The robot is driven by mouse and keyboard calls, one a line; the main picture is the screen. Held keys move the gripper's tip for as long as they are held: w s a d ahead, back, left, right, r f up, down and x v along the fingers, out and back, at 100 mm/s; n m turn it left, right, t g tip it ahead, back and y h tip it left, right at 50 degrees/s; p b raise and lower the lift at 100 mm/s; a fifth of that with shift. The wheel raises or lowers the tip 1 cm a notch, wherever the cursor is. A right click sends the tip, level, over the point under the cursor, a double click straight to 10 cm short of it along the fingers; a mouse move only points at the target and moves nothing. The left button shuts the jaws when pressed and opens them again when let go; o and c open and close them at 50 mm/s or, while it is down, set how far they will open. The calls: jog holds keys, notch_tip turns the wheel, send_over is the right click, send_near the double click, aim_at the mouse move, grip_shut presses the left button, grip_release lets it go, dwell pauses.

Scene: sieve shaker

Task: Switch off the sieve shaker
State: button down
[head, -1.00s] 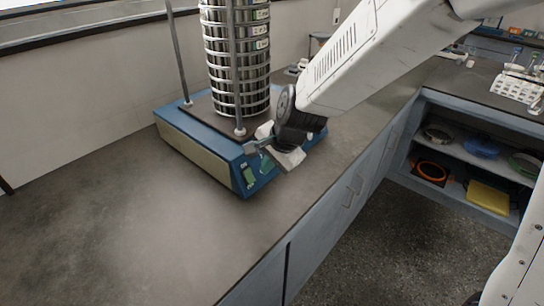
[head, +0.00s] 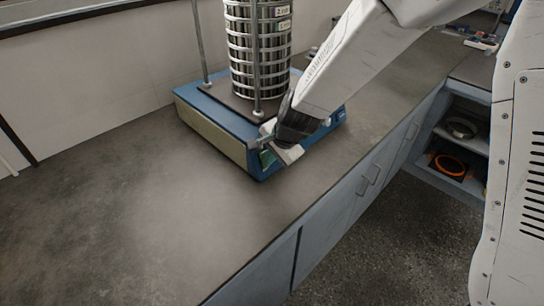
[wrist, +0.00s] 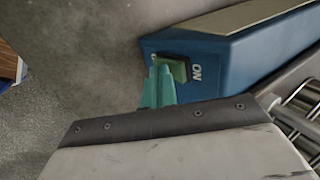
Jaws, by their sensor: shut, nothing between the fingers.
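The sieve shaker (head: 212,138) stands on the counter, a blue and cream box with a tall stack of metal sieves (head: 262,55) between rods. In the wrist view its blue front panel (wrist: 222,57) carries a white ON label and an olive-green switch (wrist: 178,68). My gripper (head: 267,158) is at the panel's near corner and hides the switch in the head view. In the wrist view the teal fingers of my gripper (wrist: 157,75) are together and empty, at the switch's edge. I cannot tell whether they touch it.
The counter (head: 130,215) is clear to the left of the shaker and in front of it. Drawers with handles (head: 350,195) lie below its edge. A shelf unit at the right holds an orange ring (head: 452,164) and a round pan (head: 461,128).

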dwell(0.3)
jog(key=shift+r, duration=0.75)
jog(key=s+d+r, duration=0.7)
jog(key=r, duration=0.2)
jog(key=shift+d, duration=0.15)
jog(key=shift+s+r, duration=0.1)
